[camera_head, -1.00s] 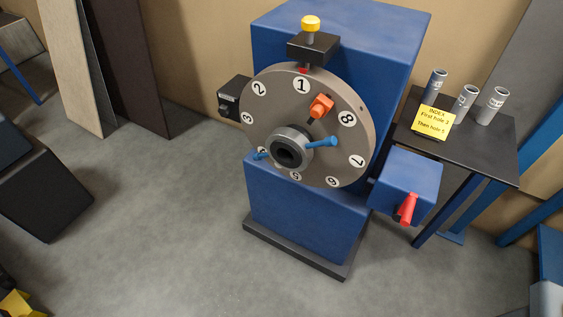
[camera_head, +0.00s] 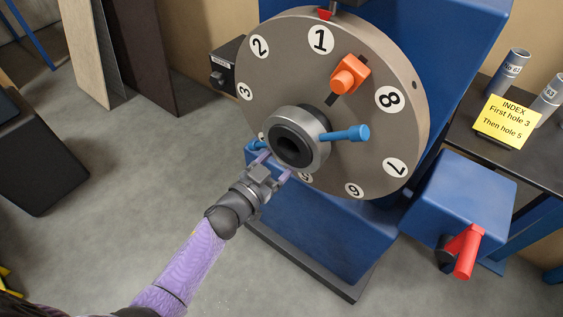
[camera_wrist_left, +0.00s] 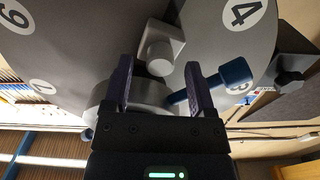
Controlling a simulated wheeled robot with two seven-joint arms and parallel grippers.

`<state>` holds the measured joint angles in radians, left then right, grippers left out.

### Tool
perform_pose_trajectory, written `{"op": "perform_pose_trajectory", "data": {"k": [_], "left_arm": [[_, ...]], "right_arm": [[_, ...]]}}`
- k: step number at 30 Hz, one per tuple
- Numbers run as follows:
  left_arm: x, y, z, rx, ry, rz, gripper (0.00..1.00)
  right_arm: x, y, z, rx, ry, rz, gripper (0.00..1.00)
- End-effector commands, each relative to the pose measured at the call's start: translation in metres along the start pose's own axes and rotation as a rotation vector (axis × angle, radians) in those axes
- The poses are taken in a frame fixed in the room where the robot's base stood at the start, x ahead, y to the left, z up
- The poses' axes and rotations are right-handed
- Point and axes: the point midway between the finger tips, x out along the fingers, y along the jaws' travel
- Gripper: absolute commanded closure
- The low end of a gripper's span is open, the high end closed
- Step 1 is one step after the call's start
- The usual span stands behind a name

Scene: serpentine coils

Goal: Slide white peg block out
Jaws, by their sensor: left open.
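The white peg block (camera_wrist_left: 162,48) with its round peg sits on the grey numbered disc (camera_head: 410,130), near the number 4 in the left wrist view. In the head view it is hidden behind the hub and my gripper. My left gripper (camera_head: 276,166) is open just below the hub (camera_head: 312,153). In the left wrist view its two fingers (camera_wrist_left: 160,72) stand apart, with the white block showing beyond the gap between them. I see nothing held. I cannot tell whether the fingers touch anything.
A blue handle (camera_head: 347,134) sticks out right of the hub; another (camera_wrist_left: 224,76) shows close to a finger in the left wrist view. An orange peg block (camera_head: 350,75) sits higher on the disc. A blue box (camera_head: 455,195) with a red lever (camera_head: 467,252) stands at right.

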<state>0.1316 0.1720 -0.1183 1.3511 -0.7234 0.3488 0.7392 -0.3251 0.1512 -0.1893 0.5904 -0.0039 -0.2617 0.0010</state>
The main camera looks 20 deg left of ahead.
Motion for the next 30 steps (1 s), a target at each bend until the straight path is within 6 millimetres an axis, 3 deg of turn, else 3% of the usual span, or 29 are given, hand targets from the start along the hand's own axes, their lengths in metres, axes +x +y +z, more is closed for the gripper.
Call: {"op": "perform_pose_trajectory", "data": {"k": [11, 22, 30], "left_arm": [[0.010, 0.000, 0.000, 0.000, -0.001, -0.001, 0.28], [0.010, 0.000, 0.000, 0.000, -0.001, -0.001, 1.00], [0.010, 0.000, 0.000, 0.000, -0.001, -0.001, 1.00]], "right_arm": [[0.003, -0.005, -0.014, 0.007, 0.020, -0.008, 0.41], [0.003, 0.000, -0.009, 0.004, 0.013, 0.000, 0.41], [0.003, 0.002, -0.004, 0.001, 0.005, 0.004, 0.41]]}}
